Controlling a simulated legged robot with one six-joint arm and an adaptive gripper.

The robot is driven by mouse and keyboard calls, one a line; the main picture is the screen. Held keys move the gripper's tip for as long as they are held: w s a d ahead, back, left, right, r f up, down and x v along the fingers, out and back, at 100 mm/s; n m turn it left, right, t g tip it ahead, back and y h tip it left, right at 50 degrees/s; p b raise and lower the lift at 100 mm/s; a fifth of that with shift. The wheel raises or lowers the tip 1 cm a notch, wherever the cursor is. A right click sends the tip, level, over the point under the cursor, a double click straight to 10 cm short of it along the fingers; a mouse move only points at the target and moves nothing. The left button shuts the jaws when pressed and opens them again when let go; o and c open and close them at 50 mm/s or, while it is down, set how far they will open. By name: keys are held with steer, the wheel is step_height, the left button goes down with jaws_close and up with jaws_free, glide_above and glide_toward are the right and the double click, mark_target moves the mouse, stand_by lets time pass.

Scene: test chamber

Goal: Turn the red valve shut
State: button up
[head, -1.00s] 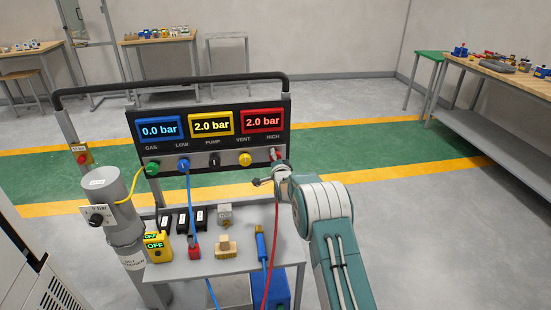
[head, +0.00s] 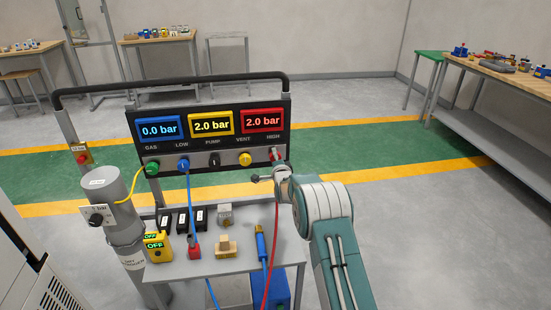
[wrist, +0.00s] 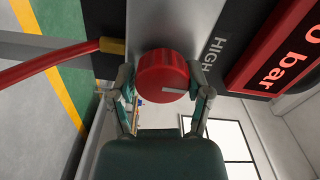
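The red valve (wrist: 163,77) is a round red knob with a pale pointer line on its face. In the wrist view it sits between my two fingers, and the line points to the right. My gripper (wrist: 163,84) has one fingertip close against each side of the knob and looks shut on it. Exact contact is hard to make out. In the head view my gripper (head: 266,178) is at the panel's right end, below the HIGH label, and my arm hides most of the valve there.
The panel (head: 210,145) has displays reading 0.0, 2.0 and 2.0 bar. A red hose (head: 272,250) hangs beside my gripper, and a blue hose (head: 189,205) hangs further left. The cart shelf (head: 240,263) below holds several small items.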

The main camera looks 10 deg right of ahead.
steer(key=shift+o, duration=0.5)
steer(key=shift+d+f, duration=0.1)
steer(key=shift+f, duration=0.05)
steer(key=shift+s, duration=0.1)
steer(key=shift+s, duration=0.25)
steer(key=s, duration=1.1)
steer(key=shift+s, duration=0.1)
